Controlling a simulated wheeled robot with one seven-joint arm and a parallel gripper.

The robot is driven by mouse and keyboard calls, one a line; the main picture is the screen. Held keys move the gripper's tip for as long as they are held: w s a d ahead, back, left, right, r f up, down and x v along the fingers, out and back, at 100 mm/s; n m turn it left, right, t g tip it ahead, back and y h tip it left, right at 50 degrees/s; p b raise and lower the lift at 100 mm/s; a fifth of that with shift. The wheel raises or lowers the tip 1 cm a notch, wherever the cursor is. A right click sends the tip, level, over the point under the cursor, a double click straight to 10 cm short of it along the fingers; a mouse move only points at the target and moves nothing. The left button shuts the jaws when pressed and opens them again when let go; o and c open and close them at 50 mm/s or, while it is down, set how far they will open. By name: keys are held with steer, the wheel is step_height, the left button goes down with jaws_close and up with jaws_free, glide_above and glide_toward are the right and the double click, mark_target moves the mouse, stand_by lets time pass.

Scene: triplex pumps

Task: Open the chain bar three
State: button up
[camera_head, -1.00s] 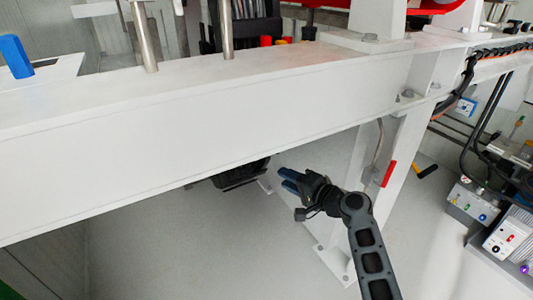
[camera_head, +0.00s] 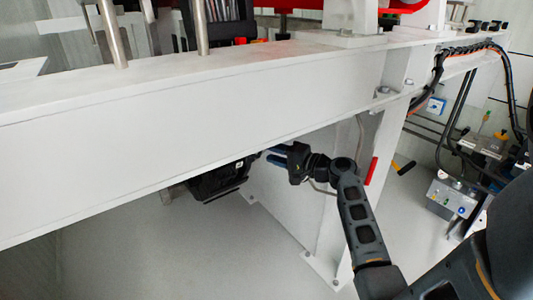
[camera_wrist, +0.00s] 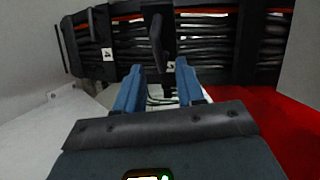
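A black cable chain with dark cables inside (camera_wrist: 205,45) fills the upper part of the wrist view. Dark crossbars run over it. A dark bar (camera_wrist: 156,38) stands up from it near the middle. White labels mark the chain; the left one (camera_wrist: 107,54) seems to read 4, but I cannot tell which bar is number three. In the head view part of a black chain (camera_head: 220,178) hangs below the white beam. My gripper (camera_wrist: 160,66) has its two blue fingers apart with an empty gap, pointing at the chain just below the upright bar. In the head view my gripper (camera_head: 275,154) is close under the beam's lower edge.
A long white beam (camera_head: 190,110) lies above my gripper, and a white support leg (camera_head: 370,170) stands to its right. A red surface (camera_wrist: 280,135) is at the right in the wrist view. Grey boxes with cables (camera_head: 450,198) stand farther right. The floor below is clear.

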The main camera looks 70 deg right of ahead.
steer(key=shift+x, duration=1.35)
steer(key=shift+c, duration=0.4)
jaws_close()
